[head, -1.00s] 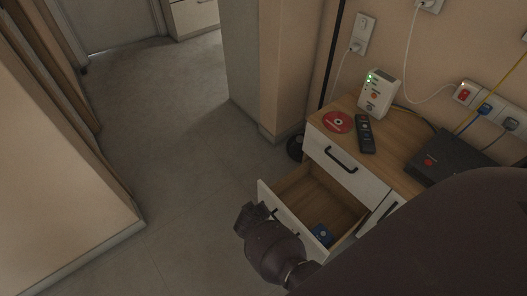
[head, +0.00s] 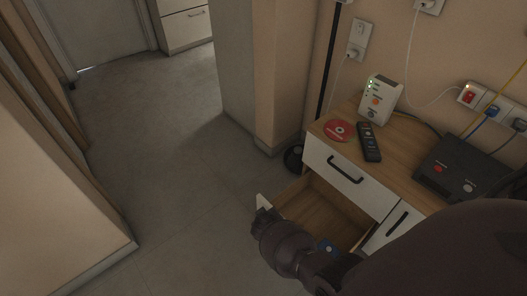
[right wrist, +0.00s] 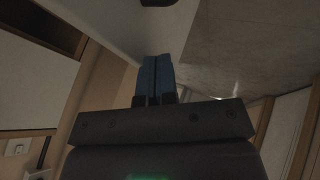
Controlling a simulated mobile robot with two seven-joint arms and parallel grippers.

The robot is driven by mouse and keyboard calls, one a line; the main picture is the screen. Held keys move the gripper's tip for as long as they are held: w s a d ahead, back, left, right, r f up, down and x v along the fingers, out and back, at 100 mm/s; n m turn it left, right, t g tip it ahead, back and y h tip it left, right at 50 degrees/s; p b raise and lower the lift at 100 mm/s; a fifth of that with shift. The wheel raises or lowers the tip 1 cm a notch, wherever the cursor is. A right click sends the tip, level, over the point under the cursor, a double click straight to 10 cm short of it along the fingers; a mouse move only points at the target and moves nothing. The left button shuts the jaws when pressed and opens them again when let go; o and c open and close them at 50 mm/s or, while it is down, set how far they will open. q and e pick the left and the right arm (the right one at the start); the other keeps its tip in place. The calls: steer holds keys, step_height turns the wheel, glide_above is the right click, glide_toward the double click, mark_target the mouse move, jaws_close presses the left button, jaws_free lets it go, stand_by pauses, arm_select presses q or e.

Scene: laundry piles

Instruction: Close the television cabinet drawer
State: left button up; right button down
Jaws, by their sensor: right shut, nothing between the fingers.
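The television cabinet (head: 396,163) stands against the right wall in the head view. Its lower drawer (head: 322,207) is pulled out, with a wooden inside and a white front (head: 264,201) mostly hidden behind my right arm. A small blue item (head: 327,246) lies inside. My right gripper (head: 262,222) is at the outer side of the drawer front; I cannot tell whether it touches. In the right wrist view its blue fingers (right wrist: 153,78) are together and empty, by a pale panel (right wrist: 122,28) that looks like the drawer front. My left gripper is not in view.
The upper drawer (head: 349,174) is shut. On the cabinet top are a red disc (head: 340,130), a remote (head: 369,142), a white box (head: 380,100) and a black router (head: 458,168). A dark pole base (head: 293,158) stands beside the cabinet. The floor to the left is clear.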

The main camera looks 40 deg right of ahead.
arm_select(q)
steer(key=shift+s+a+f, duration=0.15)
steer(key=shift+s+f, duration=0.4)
arm_select(e)
steer(key=shift+d+f, duration=0.1)
steer(key=shift+d, duration=0.2)
arm_select(q)
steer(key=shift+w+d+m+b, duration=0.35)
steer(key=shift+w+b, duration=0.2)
steer(key=shift+b, duration=0.6)
arm_select(e)
steer(key=w+d, duration=0.1)
steer(key=d, duration=2.1)
steer(key=shift+w, duration=0.3)
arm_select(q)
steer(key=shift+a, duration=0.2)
arm_select(e)
steer(key=shift+a, duration=0.2)
